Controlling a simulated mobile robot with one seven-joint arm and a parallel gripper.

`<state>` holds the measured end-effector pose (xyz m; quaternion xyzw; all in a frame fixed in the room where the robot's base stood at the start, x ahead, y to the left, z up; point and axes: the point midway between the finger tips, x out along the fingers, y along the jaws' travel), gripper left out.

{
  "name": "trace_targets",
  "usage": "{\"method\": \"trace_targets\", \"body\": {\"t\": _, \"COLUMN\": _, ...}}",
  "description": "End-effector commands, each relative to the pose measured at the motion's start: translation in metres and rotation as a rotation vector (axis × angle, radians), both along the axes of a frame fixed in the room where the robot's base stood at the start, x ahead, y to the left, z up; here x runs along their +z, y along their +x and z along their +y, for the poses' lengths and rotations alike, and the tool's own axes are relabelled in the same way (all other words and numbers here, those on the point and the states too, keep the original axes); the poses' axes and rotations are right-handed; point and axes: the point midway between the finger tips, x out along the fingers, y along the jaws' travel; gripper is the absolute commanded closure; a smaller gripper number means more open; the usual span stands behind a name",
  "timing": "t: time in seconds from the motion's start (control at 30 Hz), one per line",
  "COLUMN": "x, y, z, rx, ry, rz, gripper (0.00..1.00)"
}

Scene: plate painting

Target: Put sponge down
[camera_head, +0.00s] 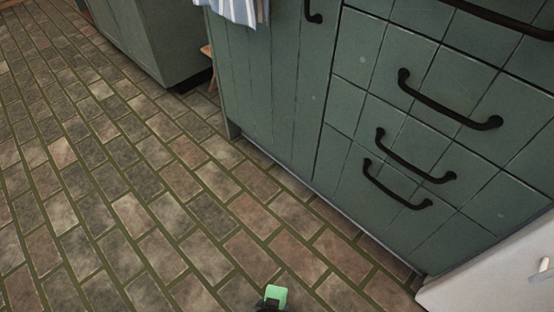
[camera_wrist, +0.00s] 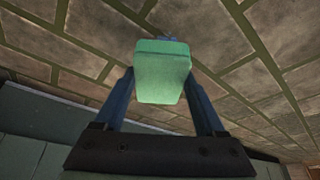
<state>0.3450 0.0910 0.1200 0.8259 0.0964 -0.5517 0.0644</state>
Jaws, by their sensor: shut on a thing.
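A green sponge (camera_wrist: 162,75) is held between the two blue fingers of my gripper (camera_wrist: 160,90) in the wrist view. The fingers press on its left and right sides. The sponge is in the air, with the brick floor behind it. In the head view the sponge (camera_head: 276,294) shows at the bottom edge, with only a dark bit of my gripper beside it. The rest of my gripper is out of that view.
Green cabinets with drawers and black handles (camera_head: 447,104) stand at the right. Another green cabinet (camera_head: 150,35) is at the top left. A striped cloth (camera_head: 240,10) hangs at the top. A white appliance (camera_head: 500,275) is at the lower right. The brick floor (camera_head: 100,180) is clear.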

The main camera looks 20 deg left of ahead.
Motion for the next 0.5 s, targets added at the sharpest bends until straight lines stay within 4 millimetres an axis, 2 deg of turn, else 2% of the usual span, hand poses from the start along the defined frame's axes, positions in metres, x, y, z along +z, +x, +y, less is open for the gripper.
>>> {"method": "trace_targets", "body": {"t": 0.17, "x": 0.000, "y": 0.000, "z": 0.000, "rx": 0.000, "ry": 0.000, "rz": 0.000, "gripper": 0.88}}
{"method": "trace_targets", "body": {"t": 0.27, "x": 0.008, "y": 0.005, "z": 0.000, "rx": -0.004, "ry": 0.000, "rz": -0.003, "gripper": 0.88}}
{"method": "trace_targets", "body": {"t": 0.37, "x": 0.033, "y": 0.020, "z": -0.002, "rx": -0.020, "ry": -0.001, "rz": -0.006, "gripper": 0.88}}
{"method": "trace_targets", "body": {"t": 0.47, "x": 0.074, "y": 0.044, "z": -0.008, "rx": -0.049, "ry": -0.001, "rz": -0.010, "gripper": 0.88}}
{"method": "trace_targets", "body": {"t": 0.5, "x": 0.095, "y": 0.055, "z": -0.011, "rx": -0.062, "ry": -0.002, "rz": -0.012, "gripper": 0.88}}
